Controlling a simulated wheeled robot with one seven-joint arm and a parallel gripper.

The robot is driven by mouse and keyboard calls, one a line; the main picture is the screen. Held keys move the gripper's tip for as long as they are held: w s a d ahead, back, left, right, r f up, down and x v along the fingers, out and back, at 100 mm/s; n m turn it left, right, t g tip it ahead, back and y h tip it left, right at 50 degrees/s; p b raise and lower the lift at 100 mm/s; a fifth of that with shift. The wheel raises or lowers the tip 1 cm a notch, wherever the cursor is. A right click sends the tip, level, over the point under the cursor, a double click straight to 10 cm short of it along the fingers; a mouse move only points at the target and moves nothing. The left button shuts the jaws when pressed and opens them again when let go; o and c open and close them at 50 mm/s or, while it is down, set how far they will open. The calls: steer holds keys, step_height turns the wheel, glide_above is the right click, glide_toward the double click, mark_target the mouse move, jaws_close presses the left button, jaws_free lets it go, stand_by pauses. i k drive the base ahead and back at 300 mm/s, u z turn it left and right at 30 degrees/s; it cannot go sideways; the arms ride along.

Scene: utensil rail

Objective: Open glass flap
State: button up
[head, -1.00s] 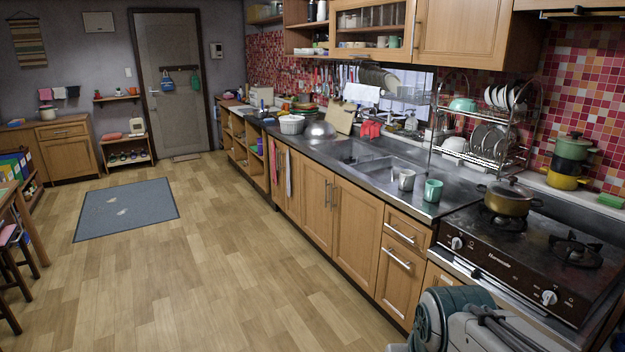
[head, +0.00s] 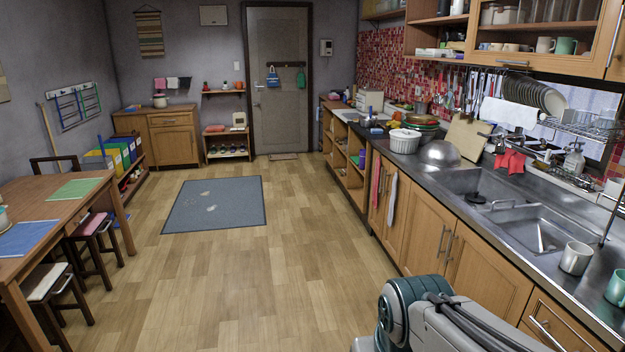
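The glass flap (head: 535,38) is a wood-framed glass door on the upper wall cabinet at the top right of the head view. It appears closed, with a metal handle (head: 514,63) along its lower edge. Bowls and mugs show through or around its glass. Part of my arm shows at the bottom, in front of the lower cabinets. My gripper is not in view.
The counter with the sink (head: 520,222) runs along the right, with mugs (head: 576,258) near its front edge. A dish rack (head: 580,125) and hanging utensils are below the cabinet. Open wooden floor and a grey mat (head: 214,204) lie to the left. A table (head: 110,203) with stools stands far left.

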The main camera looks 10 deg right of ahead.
mark_target(592, 65)
steer(key=u, duration=0.1)
steer(key=i, duration=1.55)
steer(key=z, duration=0.3)
steer(key=i, duration=1.6)
steer(key=z, duration=1.15)
steer(key=i, duration=1.35)
steer(key=z, duration=0.65)
